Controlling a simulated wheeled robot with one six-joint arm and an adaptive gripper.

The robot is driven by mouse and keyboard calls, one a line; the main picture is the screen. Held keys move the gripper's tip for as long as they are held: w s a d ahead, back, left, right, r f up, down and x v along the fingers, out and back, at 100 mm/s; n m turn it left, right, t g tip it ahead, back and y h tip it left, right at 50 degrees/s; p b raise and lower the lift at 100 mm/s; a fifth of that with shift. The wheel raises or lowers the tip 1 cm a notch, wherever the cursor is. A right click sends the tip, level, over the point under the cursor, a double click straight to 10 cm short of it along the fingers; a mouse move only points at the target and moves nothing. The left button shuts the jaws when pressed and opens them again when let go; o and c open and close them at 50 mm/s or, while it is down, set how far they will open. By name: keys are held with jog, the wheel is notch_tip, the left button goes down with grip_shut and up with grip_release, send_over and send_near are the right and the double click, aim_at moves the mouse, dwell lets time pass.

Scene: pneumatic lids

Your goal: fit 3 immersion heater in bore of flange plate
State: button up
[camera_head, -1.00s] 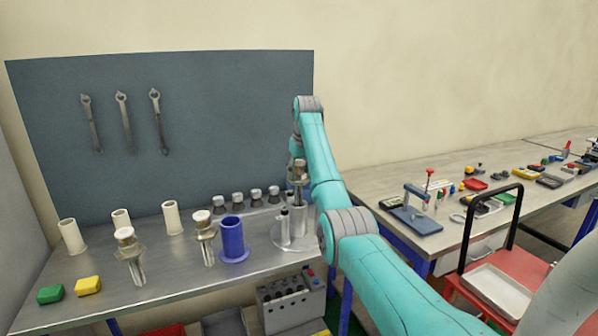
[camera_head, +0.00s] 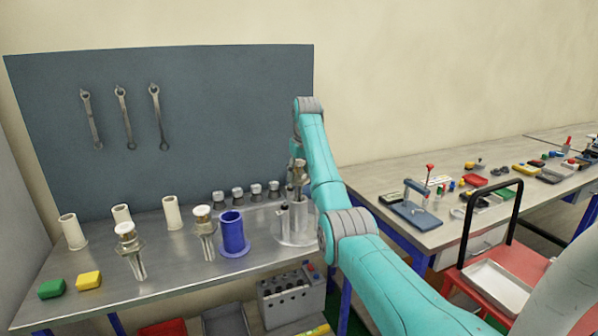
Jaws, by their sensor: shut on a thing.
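Two immersion heaters with white caps, metal collars and prongs stand on the left bench, one at front left (camera_head: 129,250) and one left of the blue cylinder (camera_head: 205,238). A third immersion heater (camera_head: 299,178) is upright in my gripper (camera_head: 297,162), above the flange plate. The grey round flange plate (camera_head: 283,239) lies at the bench's right end with upright metal parts on it. My arm partly hides the plate and the fingers. I cannot tell whether the held heater's lower end has entered a bore.
A blue flanged cylinder (camera_head: 233,237) stands left of the plate. Several small grey fittings (camera_head: 238,195) line the back. A second bench (camera_head: 380,180) and red cart (camera_head: 480,262) are at right.

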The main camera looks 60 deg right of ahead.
aim_at(299, 189)
jog(key=shift+s+a+x, duration=0.15)
jog(key=shift+s+x, duration=0.05)
jog(key=shift+x, duration=0.85)
jog(key=shift+s+a+x, duration=0.1)
jog(key=shift+s+x, duration=0.15)
jog(key=shift+x, duration=0.8)
jog(key=shift+s+a+x, duration=0.15)
jog(key=shift+s+x, duration=0.05)
jog(key=shift+x, duration=0.85)
dwell(0.4)
jog(key=o, duration=1.2)
jog(key=shift+f, duration=0.25)
jog(key=shift+v, duration=3.45)
jog(key=shift+r, duration=0.15)
jog(key=v, duration=0.3)
jog(key=w+v, duration=0.1)
jog(key=v, duration=0.2)
jog(key=w+d+v, duration=0.1)
jog(key=v, duration=0.2)
jog(key=shift+d+r, duration=0.1)
jog(key=shift+r, duration=0.4)
jog(key=shift+s, duration=0.15)
